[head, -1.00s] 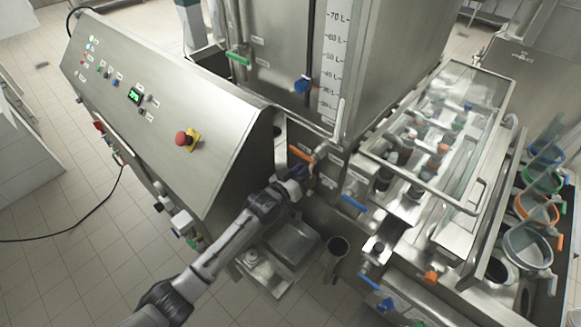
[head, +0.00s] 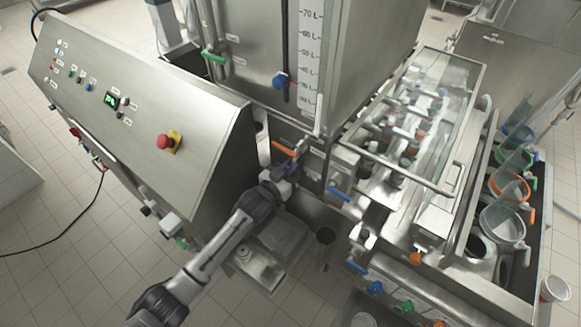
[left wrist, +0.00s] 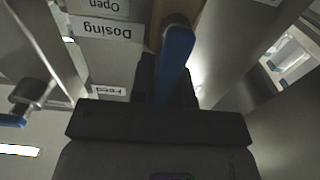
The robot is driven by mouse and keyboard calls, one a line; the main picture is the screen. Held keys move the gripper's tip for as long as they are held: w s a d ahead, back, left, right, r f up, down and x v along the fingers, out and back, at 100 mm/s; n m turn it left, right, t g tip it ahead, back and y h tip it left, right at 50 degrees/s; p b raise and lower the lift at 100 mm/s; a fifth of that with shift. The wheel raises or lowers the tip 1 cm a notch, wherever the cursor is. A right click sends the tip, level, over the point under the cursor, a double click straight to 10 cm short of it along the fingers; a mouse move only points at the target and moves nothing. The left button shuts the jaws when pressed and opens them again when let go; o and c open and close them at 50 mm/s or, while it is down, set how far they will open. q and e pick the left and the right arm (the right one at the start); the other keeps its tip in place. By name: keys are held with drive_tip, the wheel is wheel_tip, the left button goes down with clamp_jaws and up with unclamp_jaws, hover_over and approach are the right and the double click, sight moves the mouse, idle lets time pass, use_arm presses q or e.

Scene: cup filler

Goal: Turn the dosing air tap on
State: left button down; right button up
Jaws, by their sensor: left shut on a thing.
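The dosing air tap shows in the left wrist view as a blue lever (left wrist: 177,55) beside upside-down labels reading "Dosing" (left wrist: 105,27) and "Open". My left gripper (left wrist: 172,85) is shut on this lever, with its dark fingers around the lever's near end. In the head view my left gripper (head: 287,170) is at the machine's front, just below an orange-handled tap (head: 284,148). The gripper largely hides the blue lever there. My right gripper is not in view.
Another blue-handled tap (head: 340,193) sticks out to the right of the gripper. The sloped control panel (head: 130,105) with its red stop button (head: 166,142) stands to the left. A glass-topped guard (head: 430,100) covers the filling heads.

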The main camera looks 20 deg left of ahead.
use_arm(q)
drive_tip(key=c, duration=1.1)
unclamp_jaws()
drive_tip(key=shift+s, duration=0.1)
drive_tip(key=v, duration=1.3)
drive_tip(key=shift+s, duration=0.25)
drive_tip(key=shift+a, duration=0.15)
